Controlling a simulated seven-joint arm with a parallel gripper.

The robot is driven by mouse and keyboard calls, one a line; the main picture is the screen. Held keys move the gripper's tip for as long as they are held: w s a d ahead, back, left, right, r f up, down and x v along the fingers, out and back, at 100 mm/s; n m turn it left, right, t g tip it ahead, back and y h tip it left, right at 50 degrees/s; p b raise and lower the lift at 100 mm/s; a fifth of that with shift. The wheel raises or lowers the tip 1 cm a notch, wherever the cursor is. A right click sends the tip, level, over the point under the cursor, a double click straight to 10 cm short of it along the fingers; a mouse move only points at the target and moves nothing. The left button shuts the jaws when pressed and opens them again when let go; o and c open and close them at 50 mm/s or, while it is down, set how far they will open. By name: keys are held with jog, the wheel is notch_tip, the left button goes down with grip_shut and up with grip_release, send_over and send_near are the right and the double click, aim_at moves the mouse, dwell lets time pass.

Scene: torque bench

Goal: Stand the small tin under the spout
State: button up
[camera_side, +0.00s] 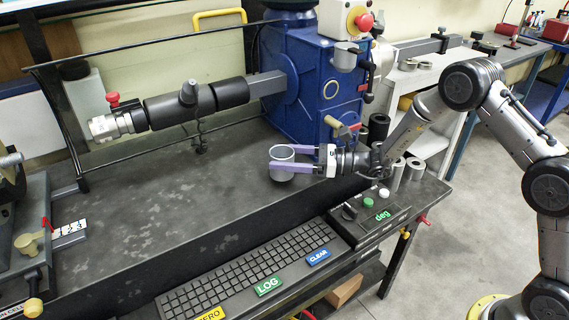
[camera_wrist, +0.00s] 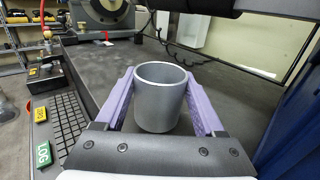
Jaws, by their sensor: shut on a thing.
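The small tin (camera_side: 283,172) is a plain grey open-topped cylinder, upright and seemingly empty. My gripper (camera_side: 291,160) has purple fingers and is shut on it, one finger on each side. In the wrist view the tin (camera_wrist: 159,98) stands between the purple fingers (camera_wrist: 159,105). I cannot tell whether its base touches the bench top or is a little above it.
The blue machine (camera_side: 298,85) rises behind the gripper. A dark cylinder (camera_side: 378,129) stands right of the tap. A keyboard (camera_side: 248,272) and a button box (camera_side: 370,215) line the front edge. The bench top (camera_side: 170,220) to the left is mostly clear, beneath a horizontal shaft (camera_side: 195,100).

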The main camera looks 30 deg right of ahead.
jog(key=shift+f, duration=0.95)
jog(key=shift+f, duration=0.2)
jog(key=o, duration=1.4)
jog(key=shift+c, duration=0.2)
